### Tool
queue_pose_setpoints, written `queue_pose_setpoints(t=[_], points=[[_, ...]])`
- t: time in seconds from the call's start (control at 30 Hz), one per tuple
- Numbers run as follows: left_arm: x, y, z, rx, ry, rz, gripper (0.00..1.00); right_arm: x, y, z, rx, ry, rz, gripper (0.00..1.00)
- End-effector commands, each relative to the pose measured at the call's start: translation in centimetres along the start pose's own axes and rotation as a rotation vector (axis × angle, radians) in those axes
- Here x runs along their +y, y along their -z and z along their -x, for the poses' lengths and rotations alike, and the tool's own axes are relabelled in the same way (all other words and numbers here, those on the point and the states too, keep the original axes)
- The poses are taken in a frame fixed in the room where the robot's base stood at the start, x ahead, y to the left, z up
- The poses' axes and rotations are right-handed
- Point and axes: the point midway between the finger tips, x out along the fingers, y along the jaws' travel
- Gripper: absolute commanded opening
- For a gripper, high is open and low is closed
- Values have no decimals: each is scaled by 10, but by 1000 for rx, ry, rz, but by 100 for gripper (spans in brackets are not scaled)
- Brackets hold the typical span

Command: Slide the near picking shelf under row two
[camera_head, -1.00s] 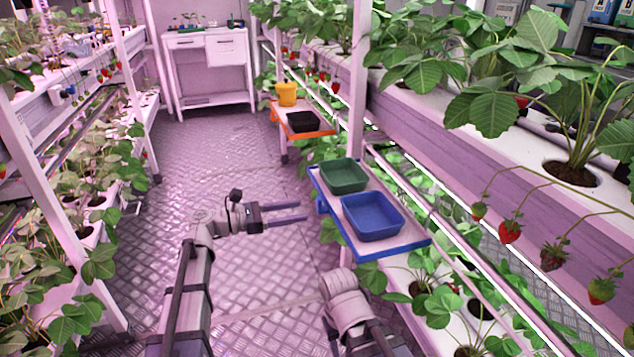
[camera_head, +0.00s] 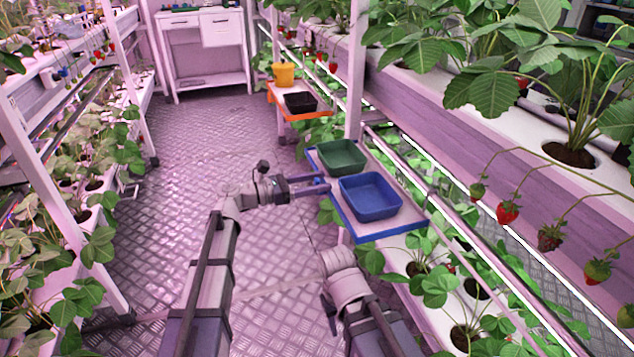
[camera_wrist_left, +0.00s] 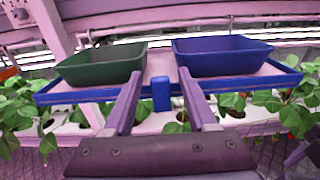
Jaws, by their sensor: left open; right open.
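The near picking shelf (camera_head: 390,237) is a pale board with a blue rim on the right rack. It carries a green tray (camera_head: 342,157) and a blue tray (camera_head: 369,196), which also shows in the left wrist view (camera_wrist_left: 225,57). My left gripper (camera_head: 325,185) is at the shelf's aisle side, fingers pointing at it. In the left wrist view, the shelf's blue tab (camera_wrist_left: 161,93) lies between my open fingers, with visible gaps on both sides; contact is not visible. My right arm is bent low in front of the shelf; its fingers are not visible.
A white rack post (camera_head: 357,70) stands behind the near shelf. Strawberry plants line both sides. The aisle floor (camera_head: 200,140) is clear.

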Motion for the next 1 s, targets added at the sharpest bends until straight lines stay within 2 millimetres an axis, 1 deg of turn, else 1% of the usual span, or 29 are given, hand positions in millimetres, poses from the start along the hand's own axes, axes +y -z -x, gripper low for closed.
queue_pose_setpoints(t=[0.2,0.23,0.7,0.73,1.0], points=[[0,0,0,0,0,0,57,0,0,0,0,0,0,50],[0,0,0,0,0,0,55,0,0,0,0,0,0,50],[0,0,0,0,0,0,2,0,0,0,0,0,0,50],[0,0,0,0,0,0,0,0,0,0,0,0,0,50],[0,0,0,0,0,0,0,0,0,0,0,0,0,50]])
